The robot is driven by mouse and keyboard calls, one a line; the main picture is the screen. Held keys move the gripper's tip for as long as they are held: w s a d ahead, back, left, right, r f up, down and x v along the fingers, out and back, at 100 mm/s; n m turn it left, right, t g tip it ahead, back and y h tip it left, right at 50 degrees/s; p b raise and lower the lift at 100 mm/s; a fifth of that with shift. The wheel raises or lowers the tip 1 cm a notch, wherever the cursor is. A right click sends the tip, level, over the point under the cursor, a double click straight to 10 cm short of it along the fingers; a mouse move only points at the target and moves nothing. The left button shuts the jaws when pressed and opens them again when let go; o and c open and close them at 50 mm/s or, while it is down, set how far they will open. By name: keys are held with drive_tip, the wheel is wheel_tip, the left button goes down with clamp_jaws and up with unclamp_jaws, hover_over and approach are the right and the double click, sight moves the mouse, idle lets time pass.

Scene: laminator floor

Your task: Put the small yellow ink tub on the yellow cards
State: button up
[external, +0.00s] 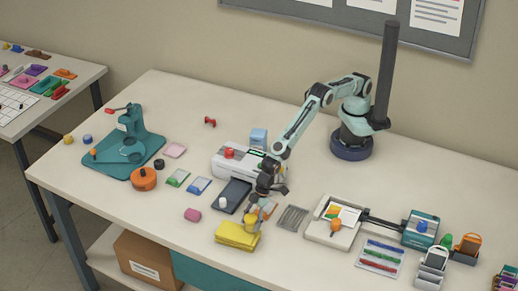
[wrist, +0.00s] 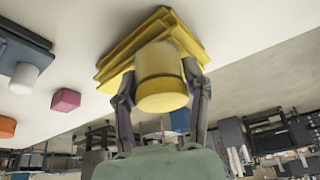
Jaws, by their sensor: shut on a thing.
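The small yellow ink tub (wrist: 161,85) is a short yellow cylinder. My gripper (wrist: 160,90) is shut on it, with one dark finger on each side. In the external view the tub (external: 252,221) is below my gripper (external: 258,206), at the right side of the yellow cards. The yellow cards (external: 234,236) lie in an uneven stack near the table's front edge. In the wrist view the cards (wrist: 120,62) show behind the tub, which hides part of them. I cannot tell whether the tub touches the cards.
A dark flat pad (external: 236,193) with a small white tub (external: 222,202) is behind the cards. A pink block (external: 192,214) is to their left, and a grey ribbed rack (external: 292,218) to their right. A white laminator (external: 232,166) stands farther back. Bare table lies front left.

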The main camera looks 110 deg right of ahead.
drive_tip(key=shift+f, duration=0.1)
drive_tip(key=o, duration=1.2)
drive_tip(key=shift+c, duration=0.2)
drive_tip(key=v, duration=1.1)
drive_tip(key=s+d+r+m+g+h, duration=0.1)
drive_tip(key=s+d+r, duration=0.45)
drive_tip(key=d, duration=0.35)
drive_tip(key=s+d+r+m+g, duration=0.1)
drive_tip(key=s+d+r, duration=0.45)
drive_tip(key=d, duration=0.25)
drive_tip(key=s+d+g, duration=0.1)
drive_tip(key=s+d, duration=0.2)
drive_tip(key=s, duration=0.4)
drive_tip(key=s+d+m, duration=0.1)
drive_tip(key=s+d, duration=0.3)
drive_tip(key=s, duration=0.4)
drive_tip(key=s+d+f+g, duration=0.1)
drive_tip(key=s+d, duration=0.2)
drive_tip(key=s, duration=0.5)
drive_tip(key=shift+d+m+g, duration=0.3)
drive_tip(key=shift+m, duration=0.1)
